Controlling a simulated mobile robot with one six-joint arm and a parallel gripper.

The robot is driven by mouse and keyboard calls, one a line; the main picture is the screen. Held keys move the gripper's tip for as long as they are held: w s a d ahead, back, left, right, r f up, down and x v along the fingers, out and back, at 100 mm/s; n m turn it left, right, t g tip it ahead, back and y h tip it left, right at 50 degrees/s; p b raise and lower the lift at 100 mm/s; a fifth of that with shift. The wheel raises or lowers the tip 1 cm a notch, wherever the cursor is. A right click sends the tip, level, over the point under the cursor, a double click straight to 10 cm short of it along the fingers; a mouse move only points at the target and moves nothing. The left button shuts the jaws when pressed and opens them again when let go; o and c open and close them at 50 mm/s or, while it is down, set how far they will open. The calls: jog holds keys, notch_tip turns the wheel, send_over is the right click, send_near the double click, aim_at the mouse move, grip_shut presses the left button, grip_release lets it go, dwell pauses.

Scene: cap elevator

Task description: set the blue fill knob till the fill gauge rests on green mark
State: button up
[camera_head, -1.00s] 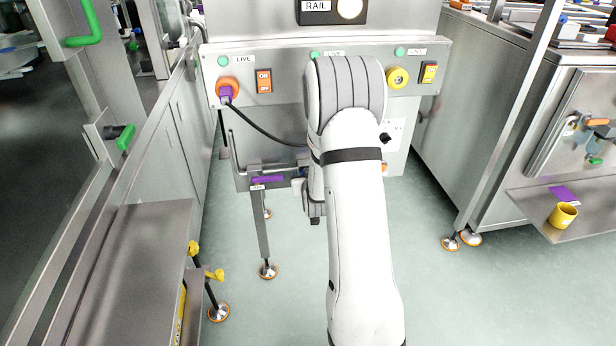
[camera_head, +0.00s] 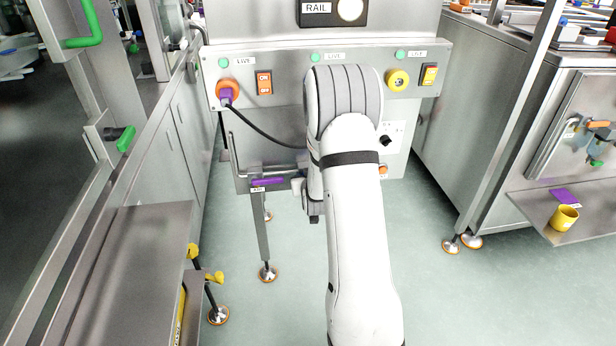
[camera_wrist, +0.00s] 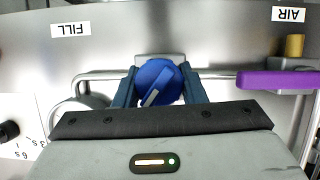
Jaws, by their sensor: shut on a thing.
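The blue fill knob (camera_wrist: 154,76) shows in the wrist view, round with a pale pointer bar slanting across its face. My gripper (camera_wrist: 160,86) is shut on it, one dark blue finger on each side. A FILL label (camera_wrist: 71,30) appears upside down at the upper left of the wrist view. In the head view my arm hides the knob and my gripper. I cannot make out the fill gauge or its green mark in either view.
A purple handle (camera_wrist: 275,79) lies right of the knob in the wrist view, under an AIR label (camera_wrist: 289,15). A black selector knob (camera_wrist: 9,131) is at the left. A black cable (camera_head: 262,130) hangs from the orange socket (camera_head: 228,88).

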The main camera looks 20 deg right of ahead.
jog(key=shift+f+n+b, duration=0.1)
jog(key=shift+n+b, duration=0.2)
jog(key=shift+b, duration=0.1)
jog(key=shift+c, duration=0.4)
jog(key=shift+a+n+h+b, duration=0.1)
jog(key=shift+n+h+b, duration=0.8)
jog(key=shift+n+b, duration=0.1)
jog(key=n+h, duration=0.2)
jog(key=n, duration=0.2)
jog(key=shift+a+n+h+b, duration=0.1)
jog(key=shift+n+h+b, duration=0.2)
jog(key=shift+h+b, duration=0.1)
jog(key=n+h, duration=0.1)
jog(key=n, duration=0.1)
jog(key=n+h, duration=0.1)
jog(key=n, duration=0.1)
jog(key=shift+w+f+t+b, duration=0.1)
jog(key=shift+f+t+b, duration=0.05)
jog(key=shift+t+b, duration=0.25)
jog(key=shift+n+t+h+b, duration=0.4)
jog(key=shift+n+t+b, duration=0.25)
jog(key=shift+n, duration=1.65)
jog(key=o, duration=1)
